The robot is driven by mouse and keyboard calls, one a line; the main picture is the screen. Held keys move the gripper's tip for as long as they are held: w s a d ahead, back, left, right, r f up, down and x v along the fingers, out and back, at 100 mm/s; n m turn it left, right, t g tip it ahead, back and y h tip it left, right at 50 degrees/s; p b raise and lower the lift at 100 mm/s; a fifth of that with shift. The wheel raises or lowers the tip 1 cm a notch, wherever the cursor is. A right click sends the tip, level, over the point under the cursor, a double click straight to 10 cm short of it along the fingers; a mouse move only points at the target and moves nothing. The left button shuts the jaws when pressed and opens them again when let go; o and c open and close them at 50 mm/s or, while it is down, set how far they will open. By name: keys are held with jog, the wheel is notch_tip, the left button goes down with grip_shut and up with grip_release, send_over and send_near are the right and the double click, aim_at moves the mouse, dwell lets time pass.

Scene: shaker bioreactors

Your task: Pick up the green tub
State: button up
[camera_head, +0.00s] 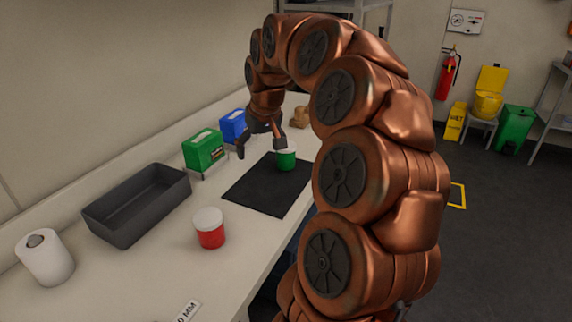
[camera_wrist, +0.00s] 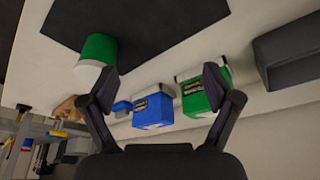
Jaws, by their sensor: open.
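The green tub (camera_head: 286,161) has a white lid and stands upright on a black mat (camera_head: 247,195) on the bench. In the wrist view the green tub (camera_wrist: 99,48) is at the upper left, just beyond the left finger. My gripper (camera_head: 262,148) is open with nothing between its fingers. It hangs beside the tub, with one finger close to the lid in the head view. In the wrist view my gripper (camera_wrist: 160,82) has its fingers spread. Whether the finger touches the tub I cannot tell.
A green box (camera_head: 204,152) and a blue box (camera_head: 233,127) stand along the wall behind the mat. A red tub (camera_head: 209,229) with a white lid, a grey bin (camera_head: 128,222) and a paper roll (camera_head: 45,259) are nearer. The mat's front half is clear.

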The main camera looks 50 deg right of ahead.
jog(key=m+h+b, duration=0.1)
jog(key=m, duration=0.1)
send_near(286, 153)
jog(key=d+x, duration=0.1)
jog(key=x, duration=0.4)
jog(key=shift+w+d+r+p+x, duration=0.1)
jog(key=shift+w+p+x, duration=0.1)
jog(key=shift+x, duration=1.1)
jog(key=shift+w+d+r+p+x, duration=0.1)
jog(key=shift+w+d+p+x, duration=0.1)
jog(key=shift+x, duration=1.1)
jog(key=shift+w+d+r+p+x, duration=0.1)
jog(key=shift+w+x, duration=0.15)
jog(key=shift+x, duration=1)
jog(key=c, duration=1.2)
jog(key=shift+c, duration=0.2)
